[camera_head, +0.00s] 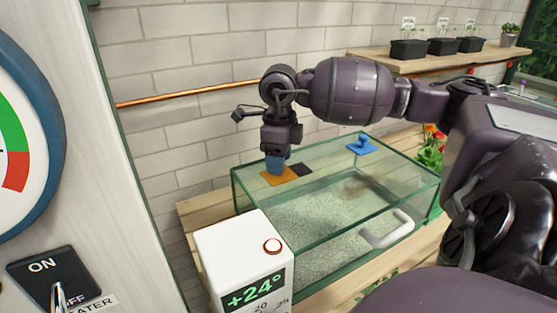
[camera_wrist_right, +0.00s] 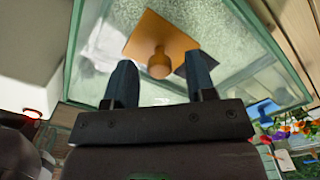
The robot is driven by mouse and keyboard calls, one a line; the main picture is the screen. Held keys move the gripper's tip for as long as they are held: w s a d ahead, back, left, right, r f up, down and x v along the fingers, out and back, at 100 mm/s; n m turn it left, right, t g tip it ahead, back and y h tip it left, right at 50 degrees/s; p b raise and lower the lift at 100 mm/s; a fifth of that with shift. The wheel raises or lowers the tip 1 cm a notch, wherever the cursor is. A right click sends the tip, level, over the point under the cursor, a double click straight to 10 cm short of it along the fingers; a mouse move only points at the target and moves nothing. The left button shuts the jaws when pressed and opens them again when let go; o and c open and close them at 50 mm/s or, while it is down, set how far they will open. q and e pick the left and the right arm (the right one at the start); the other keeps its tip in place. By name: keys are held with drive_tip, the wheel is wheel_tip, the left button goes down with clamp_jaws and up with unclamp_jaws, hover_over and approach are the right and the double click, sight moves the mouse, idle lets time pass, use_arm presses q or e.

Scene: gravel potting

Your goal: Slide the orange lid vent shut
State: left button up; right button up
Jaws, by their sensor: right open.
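The orange lid vent (camera_head: 278,178) is a flat square plate on the glass lid of the tank. A dark square opening (camera_head: 302,169) shows beside it, to the right. In the right wrist view the orange plate (camera_wrist_right: 150,35) carries a round knob (camera_wrist_right: 159,65). My right gripper (camera_head: 276,164) points down over the orange vent, with its blue fingers close to it. In the wrist view the right gripper (camera_wrist_right: 161,72) is open, with the knob between its fingertips; I cannot tell whether they touch it. My left gripper is not in view.
The glass tank (camera_head: 330,215) holds gravel. A blue vent with a knob (camera_head: 361,146) sits farther right on the lid. A white handle (camera_head: 387,229) is at the front. A white thermometer box (camera_head: 238,245) stands before the tank, a heater panel (camera_head: 65,280) at left.

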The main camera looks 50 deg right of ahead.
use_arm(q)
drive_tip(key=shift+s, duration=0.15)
use_arm(e)
drive_tip(key=shift+f, duration=0.25)
clamp_jaws()
drive_tip(key=shift+s+d+r, duration=0.1)
drive_tip(key=shift+s+d, duration=0.05)
drive_tip(key=shift+d, duration=0.25)
drive_tip(key=d, duration=0.1)
drive_tip(key=s+d+p, duration=0.1)
drive_tip(key=d, duration=0.1)
drive_tip(key=shift+d, duration=0.3)
drive_tip(key=shift+s+d, duration=0.15)
drive_tip(key=shift+d, duration=0.15)
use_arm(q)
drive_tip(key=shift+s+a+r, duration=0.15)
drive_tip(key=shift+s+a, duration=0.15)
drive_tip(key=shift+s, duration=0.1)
use_arm(e)
drive_tip(key=shift+c, duration=1.4)
unclamp_jaws()
drive_tip(key=shift+o, duration=1.4)
drive_tip(key=shift+d, duration=0.15)
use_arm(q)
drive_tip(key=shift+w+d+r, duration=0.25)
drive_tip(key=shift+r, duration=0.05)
